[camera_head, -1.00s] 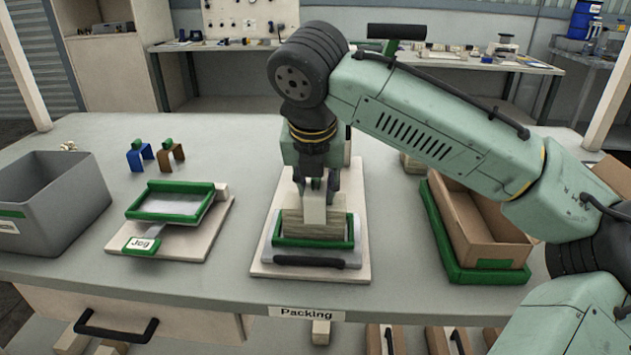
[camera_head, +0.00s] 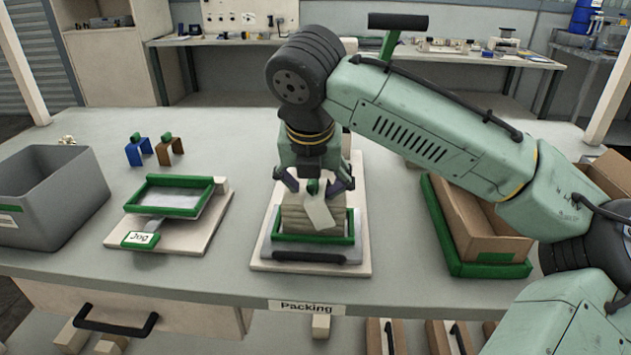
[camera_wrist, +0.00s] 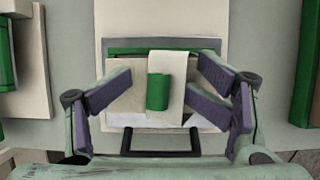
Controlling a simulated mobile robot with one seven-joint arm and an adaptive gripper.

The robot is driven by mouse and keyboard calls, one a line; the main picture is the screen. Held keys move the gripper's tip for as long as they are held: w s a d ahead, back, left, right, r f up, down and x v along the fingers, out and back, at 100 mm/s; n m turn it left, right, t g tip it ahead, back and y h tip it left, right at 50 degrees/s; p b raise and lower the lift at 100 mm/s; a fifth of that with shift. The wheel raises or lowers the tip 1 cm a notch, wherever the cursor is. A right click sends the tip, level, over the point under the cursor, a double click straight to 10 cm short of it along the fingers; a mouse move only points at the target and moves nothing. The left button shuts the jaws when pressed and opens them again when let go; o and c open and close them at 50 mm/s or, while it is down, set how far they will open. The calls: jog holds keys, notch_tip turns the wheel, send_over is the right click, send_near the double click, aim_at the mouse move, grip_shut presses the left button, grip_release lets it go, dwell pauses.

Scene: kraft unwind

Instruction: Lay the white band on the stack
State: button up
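The stack (camera_head: 297,218) is a pale block of sheets in a green-edged tray (camera_head: 314,239) on a white board at the middle of the table. The white band (camera_head: 319,212) lies over the stack and hangs down its near side, somewhat tilted. It also shows in the wrist view (camera_wrist: 166,110), with a green tab (camera_wrist: 158,92) on top. My gripper (camera_head: 314,186) is just above the stack. In the wrist view my gripper (camera_wrist: 168,92) has its fingers spread wide on both sides of the band, apart from the tab.
A green-rimmed tray labelled "Jog" (camera_head: 170,208) and a grey bin (camera_head: 50,200) are on the left. A blue band (camera_head: 138,152) and a brown band (camera_head: 168,150) stand behind. An open carton (camera_head: 480,228) sits in a green tray on the right.

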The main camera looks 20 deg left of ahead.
jog(key=shift+o, duration=1.2)
jog(key=shift+s+f, duration=0.1)
jog(key=shift+f, duration=0.7)
jog(key=o, duration=0.4)
jog(key=shift+r, duration=0.15)
jog(key=shift+d+r, duration=0.1)
